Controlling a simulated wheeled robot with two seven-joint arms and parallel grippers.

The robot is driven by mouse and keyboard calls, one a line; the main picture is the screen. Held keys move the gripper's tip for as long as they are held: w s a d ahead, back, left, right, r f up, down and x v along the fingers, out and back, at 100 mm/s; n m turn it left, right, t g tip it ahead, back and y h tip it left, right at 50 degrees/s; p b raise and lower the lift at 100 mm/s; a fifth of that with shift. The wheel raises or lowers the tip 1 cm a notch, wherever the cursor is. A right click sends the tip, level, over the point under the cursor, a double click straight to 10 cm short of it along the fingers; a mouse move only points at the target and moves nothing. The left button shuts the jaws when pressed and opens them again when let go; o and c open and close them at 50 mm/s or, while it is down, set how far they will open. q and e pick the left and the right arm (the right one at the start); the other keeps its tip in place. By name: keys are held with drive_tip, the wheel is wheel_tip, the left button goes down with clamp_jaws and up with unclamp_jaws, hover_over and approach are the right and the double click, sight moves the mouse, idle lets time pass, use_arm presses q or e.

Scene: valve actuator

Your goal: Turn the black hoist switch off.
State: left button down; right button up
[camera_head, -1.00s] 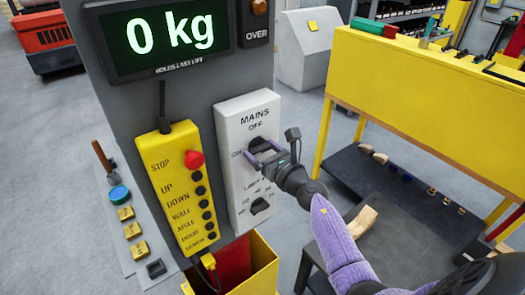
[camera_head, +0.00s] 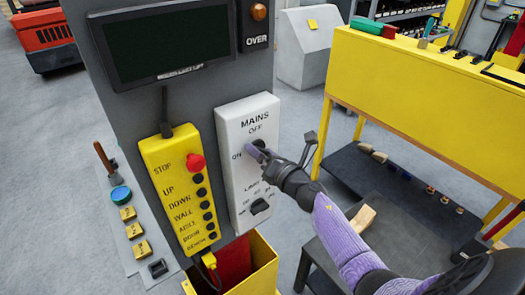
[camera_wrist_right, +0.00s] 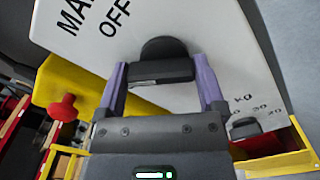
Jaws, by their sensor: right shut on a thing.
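The black hoist switch (camera_head: 259,144) sits on the white panel (camera_head: 233,120) under the words MAINS and OFF, with ON to its left. My right gripper (camera_head: 258,152) covers most of it in the head view. In the right wrist view the switch (camera_wrist_right: 163,58) shows as a dark disc with a bar handle, and the purple fingers of my right gripper (camera_wrist_right: 160,80) are shut on either side of the bar. The display (camera_head: 160,45) above is dark. My left gripper is not in view.
A second black knob (camera_head: 259,206) is lower on the white panel. A yellow pendant box (camera_head: 178,190) with a red STOP button (camera_head: 195,163) hangs to the left. A yellow bin (camera_head: 262,262) stands below. A yellow bench (camera_head: 420,95) is at the right.

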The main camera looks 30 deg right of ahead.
drive_tip(key=m+p, duration=0.1)
drive_tip(key=m, duration=0.4)
drive_tip(key=shift+d+m, duration=0.1)
drive_tip(key=shift+m, duration=0.2)
drive_tip(key=shift+m+p, duration=0.3)
drive_tip(key=shift+m, duration=1.9)
drive_tip(key=o, duration=1)
drive_tip(key=shift+d, duration=0.1)
drive_tip(key=shift+c, duration=0.2)
drive_tip(key=s, duration=1)
drive_tip(key=shift+d, duration=0.4)
